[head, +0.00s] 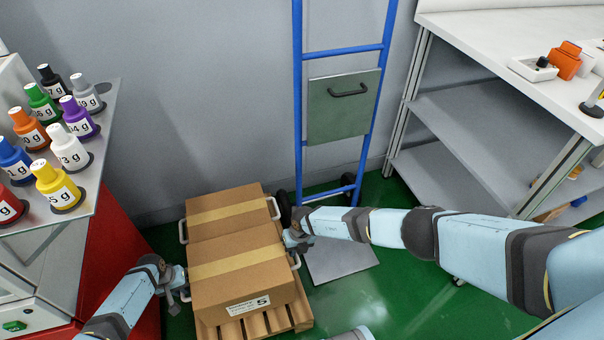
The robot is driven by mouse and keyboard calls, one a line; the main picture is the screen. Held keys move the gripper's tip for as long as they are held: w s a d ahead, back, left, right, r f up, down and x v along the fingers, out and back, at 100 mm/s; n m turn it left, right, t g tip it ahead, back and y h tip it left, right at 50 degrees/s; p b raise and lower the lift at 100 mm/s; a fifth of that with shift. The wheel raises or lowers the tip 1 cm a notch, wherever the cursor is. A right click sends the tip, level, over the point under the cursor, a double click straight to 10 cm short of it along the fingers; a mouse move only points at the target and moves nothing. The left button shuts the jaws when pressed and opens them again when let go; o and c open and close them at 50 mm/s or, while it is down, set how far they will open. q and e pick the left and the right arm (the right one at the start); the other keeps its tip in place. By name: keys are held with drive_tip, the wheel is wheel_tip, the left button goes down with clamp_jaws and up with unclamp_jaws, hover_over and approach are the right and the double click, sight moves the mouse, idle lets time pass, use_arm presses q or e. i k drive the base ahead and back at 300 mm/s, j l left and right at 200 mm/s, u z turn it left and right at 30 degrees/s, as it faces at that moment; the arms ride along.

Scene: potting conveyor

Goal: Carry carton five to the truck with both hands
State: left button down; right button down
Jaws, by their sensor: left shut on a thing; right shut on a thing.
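Carton five (240,275) is a brown taped box with a "5" label on its front, above a wooden pallet (268,325). Whether it touches the pallet I cannot tell. My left gripper (180,284) is shut on its left handle. My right gripper (296,246) is shut at its right side, on the white handle (296,262); the fingertips are partly hidden. The blue hand truck (298,90) stands against the wall behind and to the right, its grey toe plate (345,265) on the floor, partly behind my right arm.
Another taped carton (225,205) with white side handles sits right behind carton five. At left, a grey shelf (112,100) holds several labelled coloured bottles above a red cabinet (105,245). A white workbench (480,45) stands at right. Green floor is open at lower right.

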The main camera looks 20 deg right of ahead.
sight(331, 253)
drive_tip(key=k+l, duration=0.1)
drive_tip(key=l, duration=1.1)
drive_tip(key=i+l+z, duration=0.1)
drive_tip(key=i+l, duration=0.25)
drive_tip(key=l, duration=0.15)
